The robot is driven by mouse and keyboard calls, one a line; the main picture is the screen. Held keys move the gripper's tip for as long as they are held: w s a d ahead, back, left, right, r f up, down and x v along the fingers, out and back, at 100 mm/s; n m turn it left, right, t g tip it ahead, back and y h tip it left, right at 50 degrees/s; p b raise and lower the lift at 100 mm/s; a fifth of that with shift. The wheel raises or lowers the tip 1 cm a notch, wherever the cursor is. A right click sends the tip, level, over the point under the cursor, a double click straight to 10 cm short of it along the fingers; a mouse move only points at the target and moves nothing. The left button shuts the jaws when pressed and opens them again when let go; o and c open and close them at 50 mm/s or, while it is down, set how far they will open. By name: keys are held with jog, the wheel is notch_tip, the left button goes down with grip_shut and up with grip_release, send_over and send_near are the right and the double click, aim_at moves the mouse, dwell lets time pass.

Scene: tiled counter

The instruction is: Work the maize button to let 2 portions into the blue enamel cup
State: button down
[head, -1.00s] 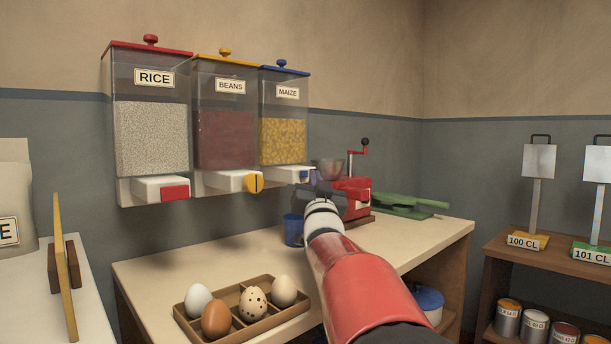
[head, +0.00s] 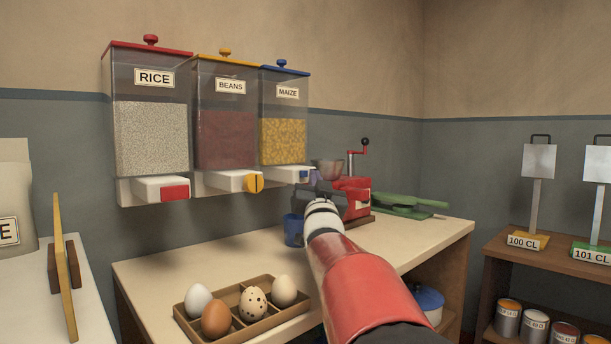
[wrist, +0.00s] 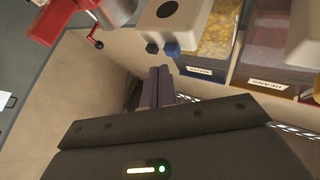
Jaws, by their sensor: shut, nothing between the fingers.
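The maize dispenser (head: 283,130) hangs at the right end of the row, with a blue lid and yellow grain. Its blue button (head: 304,174) is on the front of the white outlet box; the button also shows in the wrist view (wrist: 172,49). The blue enamel cup (head: 293,230) stands upright on the counter below the dispenser; its contents cannot be seen. My gripper (wrist: 160,70) is shut and empty. Its fingertips are close to the blue button, with a small gap seeming to show in the wrist view.
The rice dispenser (head: 151,130) and beans dispenser (head: 225,125) hang to the left. A red hand mill (head: 352,195) and a green tool (head: 405,203) stand behind my arm. An egg tray (head: 262,318) sits at the counter front.

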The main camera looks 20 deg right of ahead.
jog(key=shift+w+a, duration=0.1)
jog(key=shift+w, duration=0.3)
jog(key=shift+w+a, duration=0.2)
jog(key=shift+w, duration=0.25)
dwell(0.8)
jog(key=shift+b, duration=0.3)
jog(key=shift+s+d+b, duration=0.3)
jog(key=shift+s+b, duration=0.4)
jog(key=shift+s, duration=0.15)
